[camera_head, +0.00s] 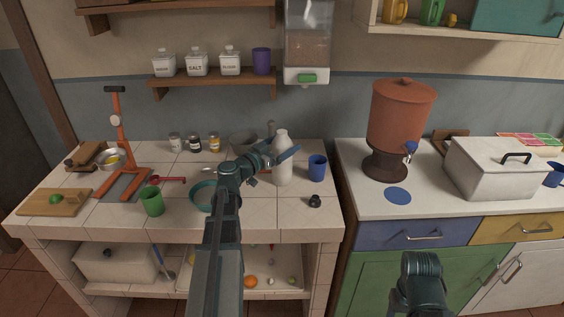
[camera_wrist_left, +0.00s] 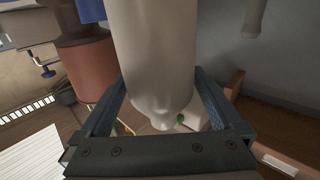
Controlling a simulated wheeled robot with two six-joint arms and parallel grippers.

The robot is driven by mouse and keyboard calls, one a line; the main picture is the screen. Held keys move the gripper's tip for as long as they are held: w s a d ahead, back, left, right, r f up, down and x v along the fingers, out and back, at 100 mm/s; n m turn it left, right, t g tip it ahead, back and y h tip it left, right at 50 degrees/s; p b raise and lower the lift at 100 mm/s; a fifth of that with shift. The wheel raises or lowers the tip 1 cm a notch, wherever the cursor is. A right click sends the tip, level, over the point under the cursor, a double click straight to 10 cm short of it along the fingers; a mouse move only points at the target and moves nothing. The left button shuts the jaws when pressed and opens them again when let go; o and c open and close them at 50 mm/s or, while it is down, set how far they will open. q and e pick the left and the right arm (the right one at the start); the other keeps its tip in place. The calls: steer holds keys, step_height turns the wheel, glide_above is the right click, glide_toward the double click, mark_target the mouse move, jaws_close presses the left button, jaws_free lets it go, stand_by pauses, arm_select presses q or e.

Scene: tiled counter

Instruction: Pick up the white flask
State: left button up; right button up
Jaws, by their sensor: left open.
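The white flask (camera_head: 283,165) stands upright on the tiled counter, left of a blue cup (camera_head: 317,168). My left gripper (camera_head: 279,156) is at the flask's upper part, with one finger visible in front of or beside its neck. In the left wrist view the flask (camera_wrist_left: 155,45) lies between the two spread fingers of my left gripper (camera_wrist_left: 160,85). A small gap seems to show at the fingers, and whether either touches the flask I cannot tell. Only part of my right arm shows at the lower right of the head view; its gripper is not visible.
A teal bowl (camera_head: 202,195) and a green cup (camera_head: 152,201) stand left of my forearm. A small dark object (camera_head: 315,201) lies near the front edge. A clear dispenser (camera_head: 307,45) hangs above the flask. A terracotta urn (camera_head: 401,115) stands on the right counter.

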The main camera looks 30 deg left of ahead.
arm_select(q)
steer(key=x, duration=0.2)
steer(key=shift+w, duration=0.3)
steer(key=shift+s, duration=0.1)
steer(key=shift+c, duration=0.3)
jaws_close()
